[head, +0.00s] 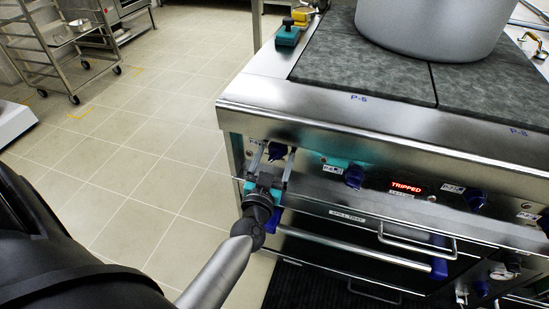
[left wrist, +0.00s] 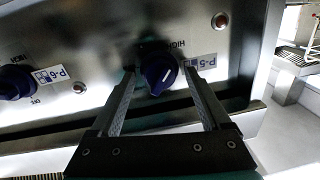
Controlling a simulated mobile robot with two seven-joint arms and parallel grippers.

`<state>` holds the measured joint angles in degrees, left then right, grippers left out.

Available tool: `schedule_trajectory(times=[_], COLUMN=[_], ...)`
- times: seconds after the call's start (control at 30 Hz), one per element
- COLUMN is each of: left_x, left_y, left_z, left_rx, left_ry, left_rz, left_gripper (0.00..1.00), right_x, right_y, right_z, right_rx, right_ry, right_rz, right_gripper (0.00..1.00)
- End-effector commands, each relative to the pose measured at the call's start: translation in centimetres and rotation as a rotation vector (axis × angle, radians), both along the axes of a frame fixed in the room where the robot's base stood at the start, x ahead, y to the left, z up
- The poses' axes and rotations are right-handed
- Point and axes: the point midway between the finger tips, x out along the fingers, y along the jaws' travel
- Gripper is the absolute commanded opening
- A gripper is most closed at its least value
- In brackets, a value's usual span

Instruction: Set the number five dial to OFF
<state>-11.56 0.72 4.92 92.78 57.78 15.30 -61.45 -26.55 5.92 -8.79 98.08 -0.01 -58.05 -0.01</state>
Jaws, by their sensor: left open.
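The number five dial is a dark blue knob on the steel front panel, beside the label P-5 (left wrist: 207,62) in the left wrist view. The dial (left wrist: 160,76) sits between the fingers of my left gripper (left wrist: 158,70), which is open with a gap seen on both sides. A short white mark shows on its face, and the word HIGH is printed just above it there; no OFF mark is readable. In the head view the dial (head: 276,151) is at the left end of the panel, with my left gripper (head: 273,160) reaching up to it. My right gripper is out of view.
The P-6 dial (head: 354,177) and another blue dial (head: 476,199) lie to the right, with a red TRIPPED display (head: 406,187) between them. Oven handles (head: 415,240) run below. A large pot (head: 430,25) stands on the cooktop.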

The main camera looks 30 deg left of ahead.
Motion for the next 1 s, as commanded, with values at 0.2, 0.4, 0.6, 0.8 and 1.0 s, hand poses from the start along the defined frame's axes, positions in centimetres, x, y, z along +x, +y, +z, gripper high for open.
schedule_trajectory(times=[0.2,0.4,0.6,0.8,1.0], left_x=[-0.02,-0.02,-0.03,-0.04,-0.04], left_y=[-0.02,-0.03,-0.03,-0.02,-0.02], left_z=[0.01,0.01,0.0,0.0,0.0], left_rx=[-0.001,-0.001,-0.001,-0.001,-0.003], left_ry=[0.0,0.0,0.0,0.0,-0.001], left_rz=[0.0,0.0,0.0,0.0,0.0], left_gripper=[0.73,0.5,0.28,0.05,0.0], right_x=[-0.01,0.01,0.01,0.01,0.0], right_y=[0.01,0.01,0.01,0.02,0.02], right_z=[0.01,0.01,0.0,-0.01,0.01], right_rx=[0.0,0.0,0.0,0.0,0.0], right_ry=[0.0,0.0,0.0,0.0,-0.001], right_rz=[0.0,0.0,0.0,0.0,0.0], right_gripper=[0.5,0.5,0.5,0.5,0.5])
